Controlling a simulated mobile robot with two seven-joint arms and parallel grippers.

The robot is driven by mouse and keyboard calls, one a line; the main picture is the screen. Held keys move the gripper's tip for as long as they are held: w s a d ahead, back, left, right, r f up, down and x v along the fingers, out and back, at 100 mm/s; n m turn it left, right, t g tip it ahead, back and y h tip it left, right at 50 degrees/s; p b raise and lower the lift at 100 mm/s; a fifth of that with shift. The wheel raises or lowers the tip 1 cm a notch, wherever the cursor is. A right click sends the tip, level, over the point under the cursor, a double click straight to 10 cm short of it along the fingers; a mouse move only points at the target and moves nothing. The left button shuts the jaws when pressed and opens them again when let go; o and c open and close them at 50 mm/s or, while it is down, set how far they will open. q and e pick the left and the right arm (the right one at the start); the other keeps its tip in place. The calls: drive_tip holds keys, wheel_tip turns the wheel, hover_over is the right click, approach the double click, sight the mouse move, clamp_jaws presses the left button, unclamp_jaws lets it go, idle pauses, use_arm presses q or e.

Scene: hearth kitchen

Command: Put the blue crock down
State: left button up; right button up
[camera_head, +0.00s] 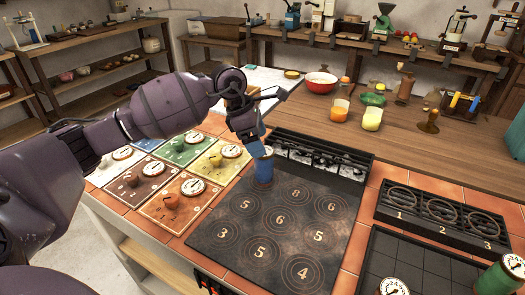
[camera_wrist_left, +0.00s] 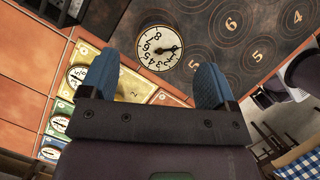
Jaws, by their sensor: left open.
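The blue crock (camera_head: 264,173) stands upright on the black cooktop (camera_head: 212,246), near its far left corner. A pale dial lid tops it, and the lid shows as a round clock-like face in the left wrist view (camera_wrist_left: 160,47). My left gripper (camera_head: 257,138) is just above the crock, its blue fingers pointing down. In the wrist view the fingers (camera_wrist_left: 153,82) are apart, with the dial beyond and between their tips and nothing gripped. The ring under the crock is hidden. My right gripper is not in view.
Numbered burners (camera_head: 440,215) and green dial-topped jars (camera_head: 500,276) are at the right. Most cooktop rings are clear.

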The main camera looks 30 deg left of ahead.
use_arm(q)
drive_tip(key=v, duration=0.6)
drive_tip(key=shift+p, duration=0.3)
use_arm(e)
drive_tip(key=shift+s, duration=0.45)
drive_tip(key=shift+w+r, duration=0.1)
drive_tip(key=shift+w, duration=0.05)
